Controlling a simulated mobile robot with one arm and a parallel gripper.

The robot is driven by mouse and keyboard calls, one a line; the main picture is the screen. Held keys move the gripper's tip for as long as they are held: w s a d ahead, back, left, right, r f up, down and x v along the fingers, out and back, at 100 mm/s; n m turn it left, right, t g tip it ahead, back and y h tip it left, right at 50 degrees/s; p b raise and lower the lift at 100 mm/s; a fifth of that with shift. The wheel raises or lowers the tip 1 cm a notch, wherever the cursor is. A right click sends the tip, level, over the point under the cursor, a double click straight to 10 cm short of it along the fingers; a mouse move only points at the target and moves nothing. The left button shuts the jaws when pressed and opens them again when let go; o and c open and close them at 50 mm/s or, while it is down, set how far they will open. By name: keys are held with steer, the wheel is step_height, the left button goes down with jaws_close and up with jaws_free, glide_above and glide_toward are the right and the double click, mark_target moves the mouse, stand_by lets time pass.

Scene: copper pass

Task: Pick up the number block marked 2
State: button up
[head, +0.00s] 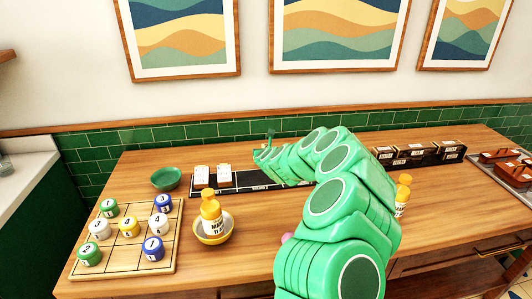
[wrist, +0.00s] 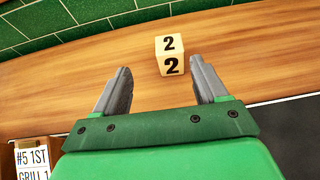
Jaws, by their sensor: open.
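The number block marked 2 (wrist: 168,62) is a small cream cube with a black 2 on its top and front faces. In the wrist view it sits on the wooden counter near the tile wall, ahead of my gripper (wrist: 161,66). My gripper is open and empty, one finger left of the block and one right. The block lies across the gap, closer to the right finger and slightly beyond the tips. In the head view my gripper (head: 269,142) is at the back of the counter, and I cannot make out the block there.
A dark rail (head: 240,188) with ticket cards lies beside my forearm. A green bowl (head: 166,179), a wooden board (head: 100,262) with numbered pieces and a yellow bottle (head: 211,208) in a bowl stand left. Another bottle (head: 403,192) and a dark card rack (head: 415,158) stand right.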

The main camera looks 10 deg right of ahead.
steer(key=shift+w+d+f, duration=0.3)
steer(key=shift+d, duration=0.05)
steer(key=shift+w+f, duration=0.3)
steer(key=shift+w, duration=0.2)
steer(key=shift+w+d+f, duration=0.1)
steer(key=shift+w, duration=0.4)
steer(key=shift+w+d+f, duration=0.1)
steer(key=shift+w+f, duration=0.3)
steer(key=shift+w, duration=0.2)
steer(key=shift+w+d+f, duration=0.1)
steer(key=shift+w+d, duration=0.05)
steer(key=shift+w, duration=0.25)
steer(key=shift+w+d+f, duration=0.1)
steer(key=shift+w+d, duration=0.05)
steer(key=shift+w, duration=0.25)
steer(key=shift+w+f, duration=0.35)
steer(key=shift+w, duration=0.55)
steer(key=c, duration=1.1)
